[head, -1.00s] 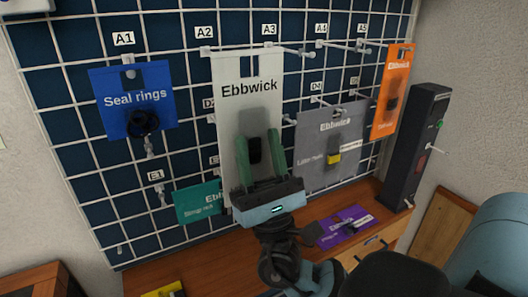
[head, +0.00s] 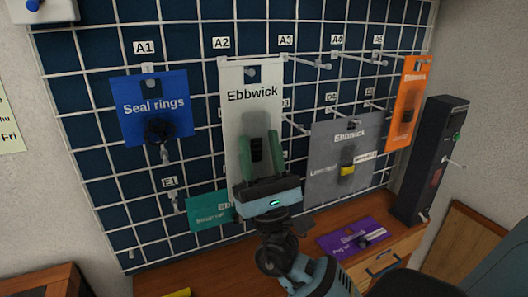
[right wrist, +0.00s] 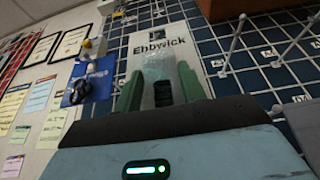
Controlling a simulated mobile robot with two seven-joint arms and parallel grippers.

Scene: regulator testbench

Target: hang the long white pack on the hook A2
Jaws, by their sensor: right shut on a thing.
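The long white pack (head: 252,105), marked Ebbwick, hangs upright in my right gripper (head: 262,150) in front of the grid. The gripper's green fingers are shut on its lower middle. The pack's top edge, with a dark hang hole, is just below and right of the A2 label (head: 221,42). The pack covers most of the A2 hook area, so I cannot tell whether the hook is through the hole. In the right wrist view the pack (right wrist: 158,45) rises ahead of the gripper (right wrist: 163,90). My left gripper is not in view.
A blue Seal rings pack (head: 150,105) hangs left. A grey pack (head: 335,155) and an orange pack (head: 405,105) hang right. The bare A3 hook (head: 308,62) sticks out right of the white pack. A teal pack (head: 210,211) is low left; a purple pack (head: 352,237) lies on the bench.

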